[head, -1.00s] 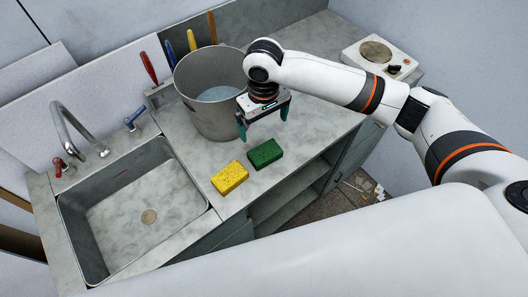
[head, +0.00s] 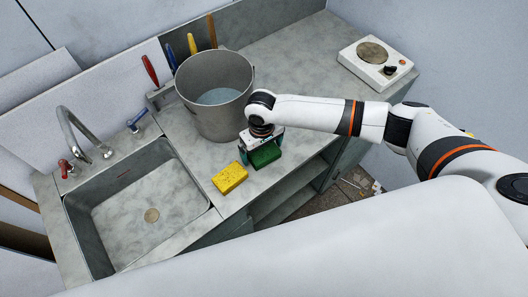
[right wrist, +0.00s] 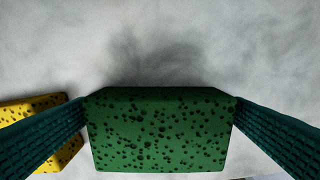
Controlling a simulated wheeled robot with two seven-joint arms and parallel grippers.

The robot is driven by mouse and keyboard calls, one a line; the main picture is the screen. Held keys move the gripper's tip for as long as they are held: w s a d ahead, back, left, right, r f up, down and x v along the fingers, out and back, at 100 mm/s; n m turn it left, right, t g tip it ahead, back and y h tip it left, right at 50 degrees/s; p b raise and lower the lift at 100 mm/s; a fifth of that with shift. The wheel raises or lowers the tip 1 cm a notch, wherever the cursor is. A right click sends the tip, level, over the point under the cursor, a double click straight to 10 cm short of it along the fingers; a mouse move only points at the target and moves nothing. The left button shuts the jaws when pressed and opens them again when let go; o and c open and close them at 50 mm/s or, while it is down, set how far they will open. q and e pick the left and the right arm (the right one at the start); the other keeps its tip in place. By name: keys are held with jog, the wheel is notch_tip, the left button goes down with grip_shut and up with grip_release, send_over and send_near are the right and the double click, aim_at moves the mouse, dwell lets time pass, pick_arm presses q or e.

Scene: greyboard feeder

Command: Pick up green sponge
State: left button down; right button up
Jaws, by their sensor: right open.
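The green sponge (head: 265,157) lies on the grey counter, to the right of the yellow sponge. My right gripper (head: 261,158) is down over the green sponge with its fingers open. In the right wrist view, the green sponge (right wrist: 160,130) sits between the two dark green fingers, one on each side near its upper corners. I cannot tell whether the fingertips touch it. My left gripper is not in view.
The yellow sponge (head: 229,178) lies close to the left finger and also shows in the right wrist view (right wrist: 68,150). A metal bucket (head: 213,115) stands behind. A sink (head: 130,215) is at the left, a hot plate (head: 376,62) at the back right.

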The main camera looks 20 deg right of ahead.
aim_at(262, 149)
jog(key=c, duration=0.9)
notch_tip(262, 149, up, 10)
jog(key=shift+r+b, duration=0.1)
jog(key=shift+b, duration=0.75)
